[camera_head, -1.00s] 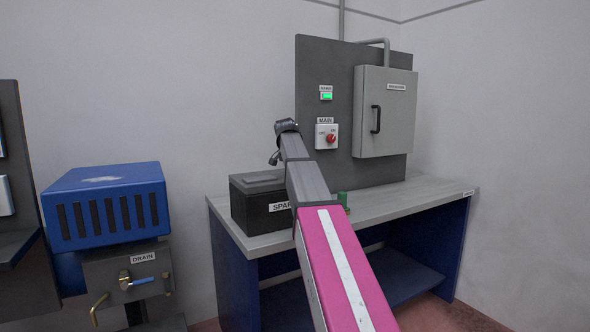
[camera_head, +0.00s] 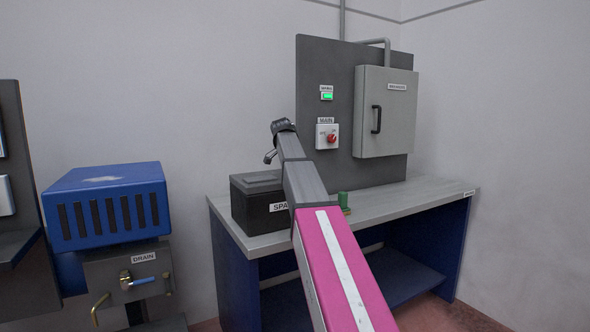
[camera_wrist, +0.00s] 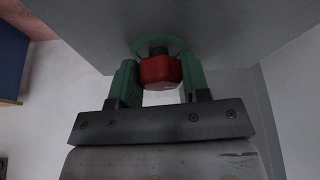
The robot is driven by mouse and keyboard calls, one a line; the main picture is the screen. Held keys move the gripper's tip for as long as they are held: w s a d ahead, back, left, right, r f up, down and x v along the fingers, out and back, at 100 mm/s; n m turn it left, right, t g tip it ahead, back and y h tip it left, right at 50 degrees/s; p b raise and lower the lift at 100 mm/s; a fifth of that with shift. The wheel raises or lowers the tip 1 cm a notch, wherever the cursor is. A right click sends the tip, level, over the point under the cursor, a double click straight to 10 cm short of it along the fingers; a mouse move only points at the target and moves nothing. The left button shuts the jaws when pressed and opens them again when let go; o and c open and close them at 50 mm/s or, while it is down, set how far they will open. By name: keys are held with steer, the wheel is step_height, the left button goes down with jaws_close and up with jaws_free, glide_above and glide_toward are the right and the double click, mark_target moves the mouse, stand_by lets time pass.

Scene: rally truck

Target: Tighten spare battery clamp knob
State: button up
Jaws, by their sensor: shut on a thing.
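In the wrist view, a red knob (camera_wrist: 160,70) sits on a dark shaft with a green ring (camera_wrist: 178,45) behind it, against a grey surface. The green fingers of my gripper (camera_wrist: 160,76) are on both sides of the knob and shut on it. In the head view, the dark spare battery (camera_head: 258,205) stands on the grey bench, its label partly covered by my arm. The gripped knob cannot be made out there. A small green thing (camera_head: 343,199) shows just right of my arm; I cannot tell whether it is a finger.
The workbench (camera_head: 420,200) has clear top to the right. Behind it, a dark panel holds the MAIN switch (camera_head: 327,134), a green-lit indicator (camera_head: 327,95) and a grey cabinet (camera_head: 386,112). A blue vented box (camera_head: 107,205) and a DRAIN valve (camera_head: 138,283) are at left.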

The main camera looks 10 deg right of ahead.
steer(key=shift+r, duration=0.1)
steer(key=o, duration=0.9)
steer(key=shift+o, duration=0.2)
steer(key=v, duration=1)
steer(key=shift+r, duration=0.4)
steer(key=shift+a, duration=0.15)
